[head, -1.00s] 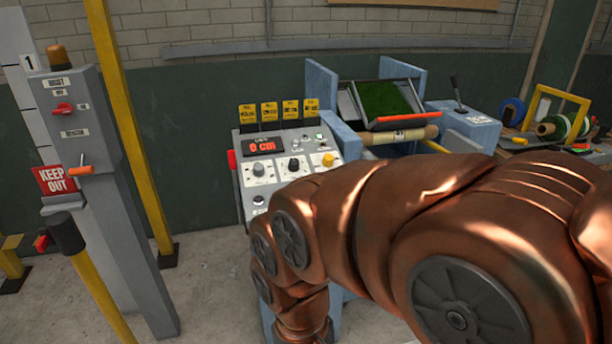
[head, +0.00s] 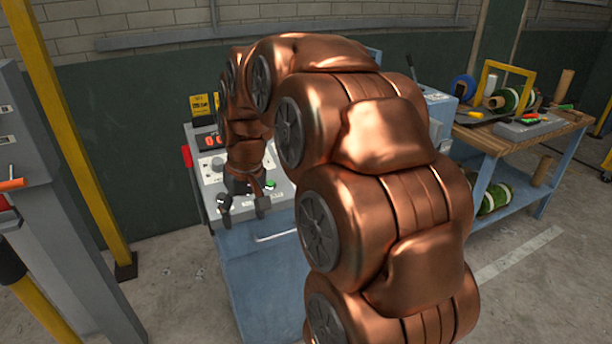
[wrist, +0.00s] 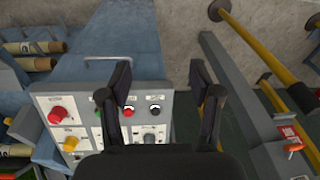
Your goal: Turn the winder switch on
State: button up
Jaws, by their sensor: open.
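The control console (head: 255,245) is a blue cabinet with a light grey sloped panel, partly hidden by my arm in the head view. My gripper (head: 243,205) is open above the panel's near edge, its fingers pointing down. In the wrist view, my gripper (wrist: 160,85) has its two black fingers wide apart with nothing between them. Beyond them the panel shows a red knob (wrist: 58,115), a yellow knob (wrist: 70,143), a red button (wrist: 128,111), a black control (wrist: 155,110) and a grey knob (wrist: 149,137). Labels are too small to read, so I cannot tell which is the winder switch.
A grey post (head: 62,210) and a yellow pole (head: 75,140) stand left of the console. A wooden workbench (head: 510,137) with green rolls stands at right. Bare concrete floor (head: 185,290) lies between post and console.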

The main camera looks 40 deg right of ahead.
jog(key=w+d+f+m+t+h+b, duration=0.1)
jog(key=w+d, duration=0.2)
jog(key=d, duration=0.7)
jog(key=w+d+f+m+t+b, duration=0.15)
jog(key=w+d, duration=0.25)
jog(key=d, duration=0.6)
jog(key=w+d+m+h, duration=0.1)
jog(key=w+d, duration=0.2)
jog(key=d, duration=0.7)
jog(key=shift+p+x, duration=1.1)
jog(key=shift+x, duration=2.7)
jog(key=shift+w+d, duration=0.1)
jog(key=shift+m, duration=0.25)
jog(key=c, duration=1.1)
